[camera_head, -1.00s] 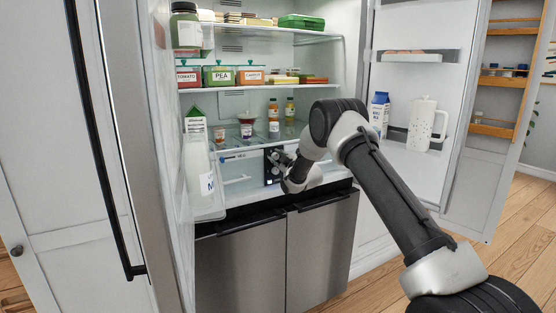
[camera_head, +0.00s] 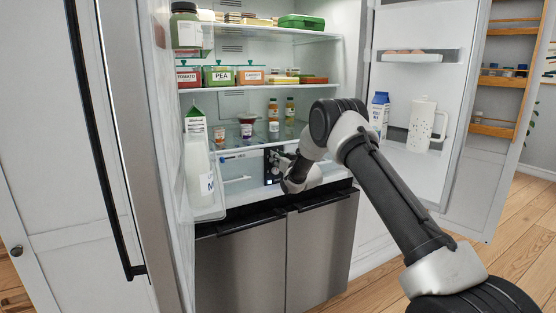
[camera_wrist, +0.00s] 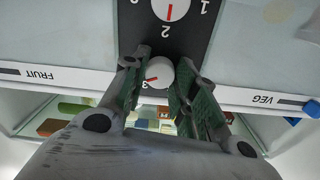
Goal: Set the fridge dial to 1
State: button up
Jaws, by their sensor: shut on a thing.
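A dark dial panel (camera_head: 269,171) stands upright inside the open fridge, below the lowest glass shelf. In the upside-down wrist view, the panel (camera_wrist: 194,40) carries two white knobs. One knob (camera_wrist: 159,73) sits between my gripper's fingers (camera_wrist: 160,80), which are shut on it; its red mark points left and slightly down in the picture, near a partly hidden "3". The other knob (camera_wrist: 171,8), cut by the top edge, has a red mark pointing towards a "2"; a "1" is beside it. Which knob is labelled fridge cannot be read. My gripper (camera_head: 283,163) partly hides the panel in the head view.
Drawers marked FRUIT (camera_wrist: 40,73) and VEG (camera_wrist: 264,99) flank the panel. Bottles and jars stand on the shelf above. The open right door holds a milk carton (camera_head: 379,112) and a white pitcher (camera_head: 421,124). A milk bottle (camera_head: 199,170) stands in the left door.

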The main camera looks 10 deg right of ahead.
jog(key=m, duration=0.4)
jog(key=shift+f+m, duration=0.25)
jog(key=shift+m, duration=0.15)
dwell(0.4)
jog(key=o, duration=1)
jog(key=shift+c, duration=0.2)
jog(key=shift+o, duration=0.3)
jog(key=shift+s+d+f, duration=0.25)
jog(key=shift+s+f, duration=0.55)
jog(key=shift+s, duration=0.2)
jog(key=r+v, duration=0.2)
jog(key=v, duration=0.8)
